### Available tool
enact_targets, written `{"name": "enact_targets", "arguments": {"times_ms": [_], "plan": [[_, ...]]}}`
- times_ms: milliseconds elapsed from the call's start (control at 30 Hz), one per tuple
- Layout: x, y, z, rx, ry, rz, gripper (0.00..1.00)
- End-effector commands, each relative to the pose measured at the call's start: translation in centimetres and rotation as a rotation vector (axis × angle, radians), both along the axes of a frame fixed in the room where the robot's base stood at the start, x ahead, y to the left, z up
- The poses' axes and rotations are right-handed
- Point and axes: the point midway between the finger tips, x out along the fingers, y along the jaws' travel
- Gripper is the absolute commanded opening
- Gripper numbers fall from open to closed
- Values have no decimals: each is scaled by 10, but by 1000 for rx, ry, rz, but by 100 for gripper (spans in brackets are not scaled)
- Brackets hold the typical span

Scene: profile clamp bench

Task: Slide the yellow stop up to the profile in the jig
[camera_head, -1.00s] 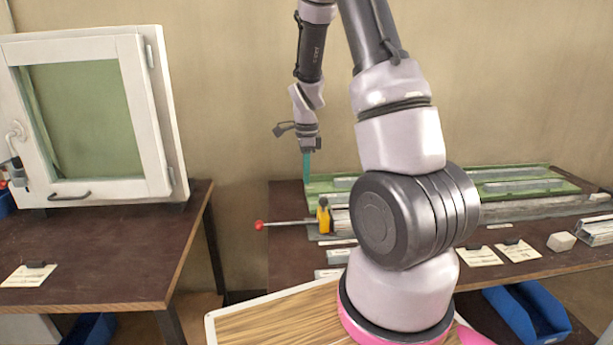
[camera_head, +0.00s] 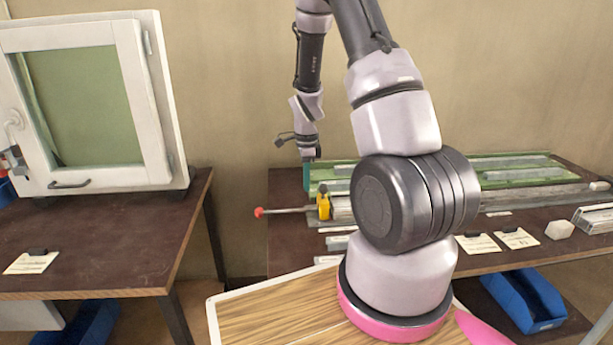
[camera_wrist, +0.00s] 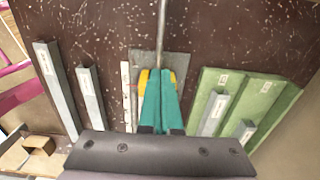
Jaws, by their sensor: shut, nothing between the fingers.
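The yellow stop (camera_head: 323,206) sits on a rod with a red knob (camera_head: 259,212) at its left end. The grey profile (camera_head: 342,208) lies just right of the stop, partly hidden by my arm, so I cannot tell the gap between them. My gripper (camera_head: 307,186) has teal fingers pointing down, shut and empty, left of and behind the stop in the head view. In the wrist view my gripper (camera_wrist: 161,78) covers the middle of the yellow stop (camera_wrist: 143,80), whose edges show on both sides. I cannot tell whether they touch.
A green rack (camera_head: 510,172) with grey profiles lies behind the jig. White cards (camera_head: 478,244) and a pale block (camera_head: 559,229) lie at the bench's front right. A framed window (camera_head: 90,100) stands on the left table. Bare bench shows left of the rod.

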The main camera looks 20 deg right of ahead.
Motion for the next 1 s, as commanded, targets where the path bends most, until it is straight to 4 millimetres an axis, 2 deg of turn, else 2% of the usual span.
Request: {"name": "enact_targets", "arguments": {"times_ms": [100,900,1000], "plan": [[-1,-3,-7,1,0,-2,0],[-18,-62,-6,0,0,-4,0],[-18,-64,-6,0,0,-1,0]]}}
